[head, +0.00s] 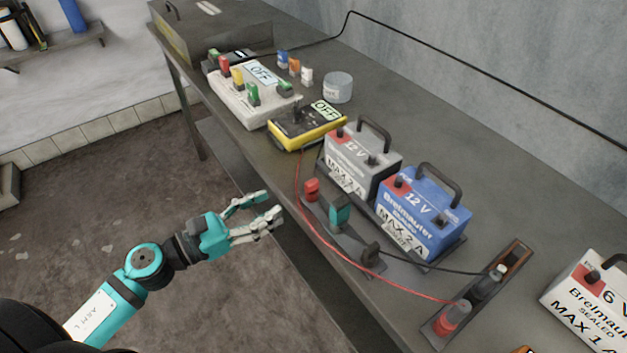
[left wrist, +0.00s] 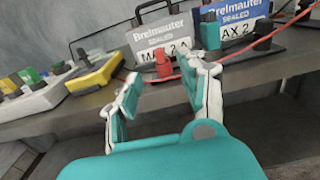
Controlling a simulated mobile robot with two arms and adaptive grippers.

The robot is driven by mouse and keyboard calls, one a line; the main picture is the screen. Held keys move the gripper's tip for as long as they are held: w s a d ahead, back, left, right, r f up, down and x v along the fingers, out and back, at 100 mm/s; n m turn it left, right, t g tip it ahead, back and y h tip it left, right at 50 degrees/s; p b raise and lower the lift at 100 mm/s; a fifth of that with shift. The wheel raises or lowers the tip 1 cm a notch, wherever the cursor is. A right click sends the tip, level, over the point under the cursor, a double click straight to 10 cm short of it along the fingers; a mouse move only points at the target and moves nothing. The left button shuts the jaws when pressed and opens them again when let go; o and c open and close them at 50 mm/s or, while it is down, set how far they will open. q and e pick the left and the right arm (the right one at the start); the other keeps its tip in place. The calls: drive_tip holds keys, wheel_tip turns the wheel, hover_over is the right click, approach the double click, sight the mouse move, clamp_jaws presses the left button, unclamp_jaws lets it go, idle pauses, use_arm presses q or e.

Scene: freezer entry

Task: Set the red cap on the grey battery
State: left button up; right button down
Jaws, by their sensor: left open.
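The grey battery (head: 352,160) stands upright on the bench, with a black handle, a red patch and a 12 V label. It also shows in the left wrist view (left wrist: 157,38). A small red piece (head: 312,187), which looks like the red cap, sits at the far end of a low dark rack (head: 348,243) in front of the grey battery. My left gripper (head: 272,205) is open and empty, off the bench's front edge and apart from the rack.
A blue battery (head: 425,212) stands right of the grey one. A teal piece (head: 340,213) and a dark piece (head: 370,254) are on the rack. A red cable (head: 322,239) runs along the front to a tray (head: 440,330). A yellow meter (head: 306,127) is left.

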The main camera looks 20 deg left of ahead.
sight(305, 184)
use_arm(q)
drive_tip(key=p+x, duration=0.2)
drive_tip(key=x, duration=0.3)
drive_tip(key=shift+w+r, duration=0.1)
drive_tip(key=shift+r, duration=0.05)
drive_tip(key=shift+w+d, duration=0.3)
drive_tip(key=shift+w, duration=0.1)
drive_tip(key=shift+w+d+p, duration=0.25)
drive_tip(key=shift+w+p, duration=0.05)
drive_tip(key=shift+p, duration=0.1)
drive_tip(key=p+x, duration=0.2)
drive_tip(key=x, duration=0.1)
drive_tip(key=shift+w+d, duration=0.2)
drive_tip(key=shift+w, duration=0.15)
drive_tip(key=shift+w+d, duration=0.3)
drive_tip(key=shift+a, duration=0.1)
drive_tip(key=shift+c, duration=1.1)
clamp_jaws()
use_arm(e)
drive_tip(key=r, duration=0.2)
drive_tip(key=w+r, duration=0.1)
drive_tip(key=r, duration=0.2)
drive_tip(key=shift+w+d+r, duration=0.15)
drive_tip(key=shift+w+r, duration=0.05)
drive_tip(key=shift+r, duration=0.05)
